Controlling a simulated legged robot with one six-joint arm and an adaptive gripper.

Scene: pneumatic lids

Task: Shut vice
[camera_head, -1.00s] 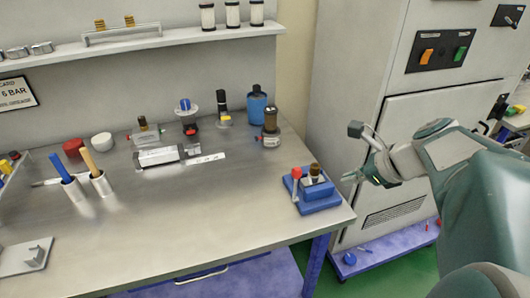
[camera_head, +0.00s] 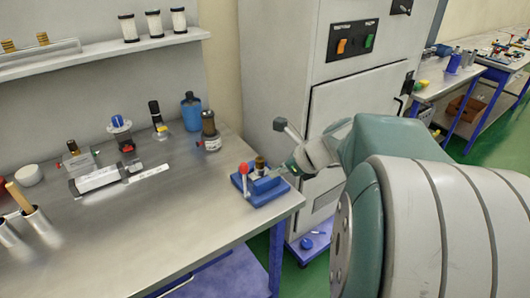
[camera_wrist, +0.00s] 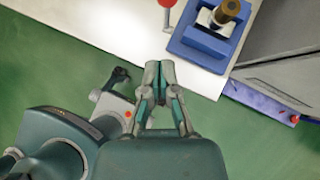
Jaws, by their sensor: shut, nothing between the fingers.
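The blue vice (camera_head: 262,193) sits at the front right corner of the bench. A brass-and-dark fitting (camera_head: 260,166) stands upright in it. Its lever with a red knob (camera_head: 244,168) stands upright on the left side. In the wrist view the vice (camera_wrist: 197,45) is at the top, with the fitting (camera_wrist: 227,12) between pale jaws and the red knob (camera_wrist: 166,3) cut by the top edge. My gripper (camera_head: 284,172) is just right of the vice in the head view. In the wrist view my gripper (camera_wrist: 160,66) is shut and empty, below the vice and apart from it.
A grey cabinet (camera_head: 285,80) stands close behind and right of the vice. Several fittings and a blue bottle (camera_head: 191,112) stand at the back of the bench (camera_head: 150,225). The bench's front middle is clear. Green floor (camera_wrist: 60,65) lies below my gripper.

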